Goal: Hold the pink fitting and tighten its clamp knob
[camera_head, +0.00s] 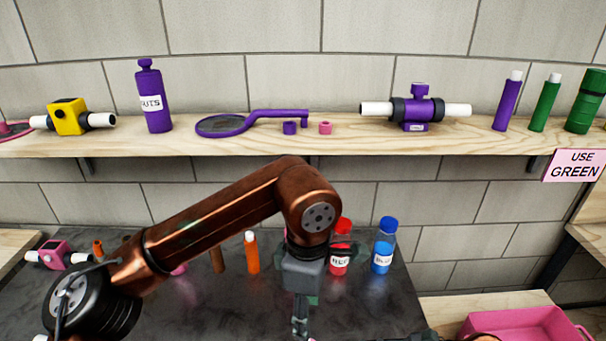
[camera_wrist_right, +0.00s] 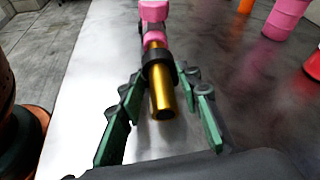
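A pink fitting (camera_wrist_right: 154,12) with a black collar (camera_wrist_right: 158,70) and a gold pipe (camera_wrist_right: 162,98) lies at the top middle of the right wrist view. My right gripper (camera_wrist_right: 163,78) is open, its green-padded fingers on either side of the gold pipe. I see gaps beside the pipe. I cannot make out the clamp knob. My left gripper (camera_head: 300,325) hangs down at the bottom of the head view; its fingertips are cut off, so its state is unclear. Another pink fitting (camera_head: 55,253) with white pipe ends sits on the dark worktop at the left.
A red bottle (camera_head: 339,258) and a blue bottle (camera_head: 382,258) stand behind my left gripper. An orange tube (camera_head: 252,253) stands left of it. The wooden shelf (camera_head: 340,143) holds yellow and purple fittings. A pink crate (camera_head: 530,322) is at the lower right.

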